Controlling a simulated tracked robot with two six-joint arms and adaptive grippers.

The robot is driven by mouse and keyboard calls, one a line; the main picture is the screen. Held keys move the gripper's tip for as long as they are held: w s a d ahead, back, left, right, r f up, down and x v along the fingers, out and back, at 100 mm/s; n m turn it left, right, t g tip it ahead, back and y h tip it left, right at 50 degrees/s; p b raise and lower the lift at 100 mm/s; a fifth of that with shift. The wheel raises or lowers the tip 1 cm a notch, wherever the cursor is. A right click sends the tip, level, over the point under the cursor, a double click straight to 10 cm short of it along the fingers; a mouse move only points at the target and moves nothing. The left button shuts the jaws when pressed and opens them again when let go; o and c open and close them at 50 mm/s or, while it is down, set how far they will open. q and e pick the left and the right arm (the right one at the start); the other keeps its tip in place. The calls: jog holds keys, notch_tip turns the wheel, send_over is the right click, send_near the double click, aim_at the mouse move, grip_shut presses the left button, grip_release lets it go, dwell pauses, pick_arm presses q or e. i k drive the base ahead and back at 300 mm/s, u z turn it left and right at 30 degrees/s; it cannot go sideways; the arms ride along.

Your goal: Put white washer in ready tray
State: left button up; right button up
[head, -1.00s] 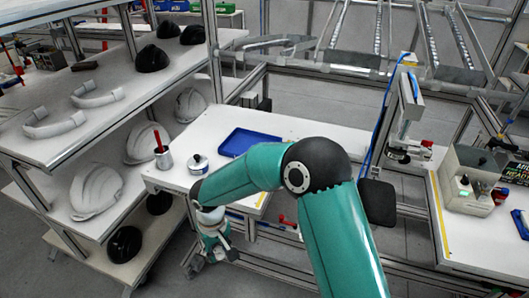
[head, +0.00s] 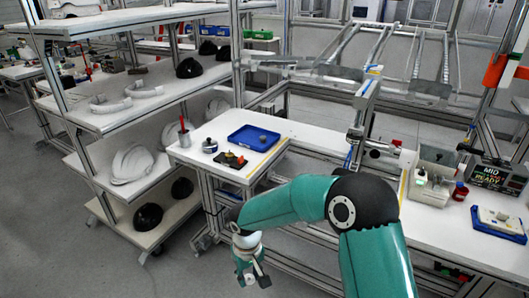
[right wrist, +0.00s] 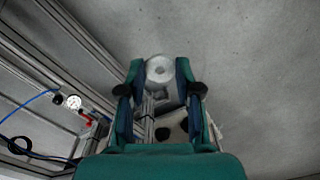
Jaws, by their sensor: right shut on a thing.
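My right gripper (head: 254,276) hangs low over the floor in front of the left bench, pointing down. In the right wrist view its fingers (right wrist: 160,80) are closed around a round white washer (right wrist: 159,69) with a small centre hole. The washer is hard to make out in the head view. My left gripper is not in view.
Shelves with helmet shells (head: 131,163) stand at left. Grey floor is clear around the gripper.

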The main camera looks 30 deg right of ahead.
aim_at(246, 137)
jog(key=z, duration=0.45)
jog(key=k, duration=0.1)
jog(key=u, duration=0.1)
jog(key=i, duration=1.05)
jog(key=u, duration=0.05)
